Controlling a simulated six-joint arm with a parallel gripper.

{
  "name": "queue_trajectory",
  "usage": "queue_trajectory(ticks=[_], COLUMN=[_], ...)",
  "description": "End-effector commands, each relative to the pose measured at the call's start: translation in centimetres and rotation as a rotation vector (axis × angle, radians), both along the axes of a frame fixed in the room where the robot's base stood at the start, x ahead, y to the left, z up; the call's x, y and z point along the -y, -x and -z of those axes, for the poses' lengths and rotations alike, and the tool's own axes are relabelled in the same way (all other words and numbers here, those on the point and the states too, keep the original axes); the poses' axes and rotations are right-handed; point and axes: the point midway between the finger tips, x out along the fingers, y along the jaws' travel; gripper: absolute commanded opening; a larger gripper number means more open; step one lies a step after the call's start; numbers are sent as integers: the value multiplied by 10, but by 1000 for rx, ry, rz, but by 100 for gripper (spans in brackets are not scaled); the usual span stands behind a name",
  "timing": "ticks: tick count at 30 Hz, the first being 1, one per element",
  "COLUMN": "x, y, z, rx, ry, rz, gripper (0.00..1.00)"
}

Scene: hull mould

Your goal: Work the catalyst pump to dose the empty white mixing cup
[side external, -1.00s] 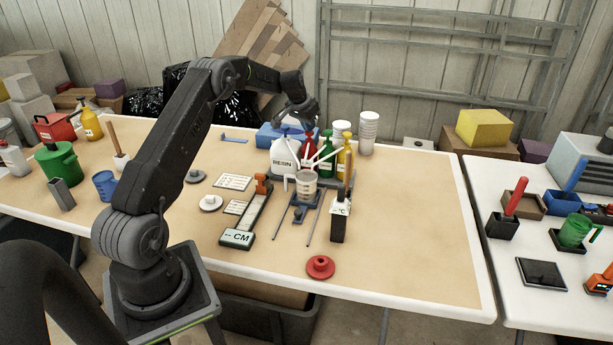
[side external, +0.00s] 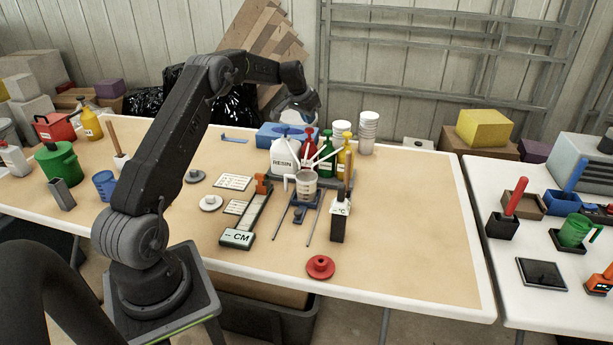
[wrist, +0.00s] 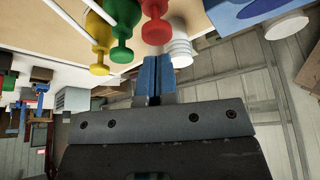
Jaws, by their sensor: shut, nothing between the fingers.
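My gripper (side external: 303,118) hangs above the pump bottles at the back of the table. Its blue fingers (wrist: 152,65) are shut and empty. Below it stand a white RESIN bottle (side external: 283,158), a red bottle (side external: 308,138), a green bottle (side external: 326,158) and a yellow bottle (side external: 345,160). I cannot read which is the catalyst. In the wrist view, the red pump (wrist: 155,25) is nearest the fingers, with the green (wrist: 120,50) and yellow (wrist: 97,50) to its left. A pale cup (side external: 306,184) stands on a blue stand in front of the bottles; its inside is hard to see.
Stacked white cups (side external: 369,132) stand right of the bottles. A blue box (side external: 275,134) lies behind the RESIN bottle. A black holder (side external: 339,222) stands right of the blue stand. A red disc (side external: 320,266) lies near the front edge. The table's right side is clear.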

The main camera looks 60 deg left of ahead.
Motion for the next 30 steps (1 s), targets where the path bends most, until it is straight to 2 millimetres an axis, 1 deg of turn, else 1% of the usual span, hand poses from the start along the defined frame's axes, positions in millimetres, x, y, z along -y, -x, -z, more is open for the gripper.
queue_trajectory(ticks=[3, 16, 20, 28, 30], x=[0, 0, 0, 0, 3], y=[0, 0, 0, 0, 0], z=[-12, -52, -57, -58, -61], rx=[3, 2, 1, 1, 2], ry=[-2, -2, -2, -1, -2], rz=[1, 1, 1, 0, 3], gripper=[0, 0, 0, 0, 0])
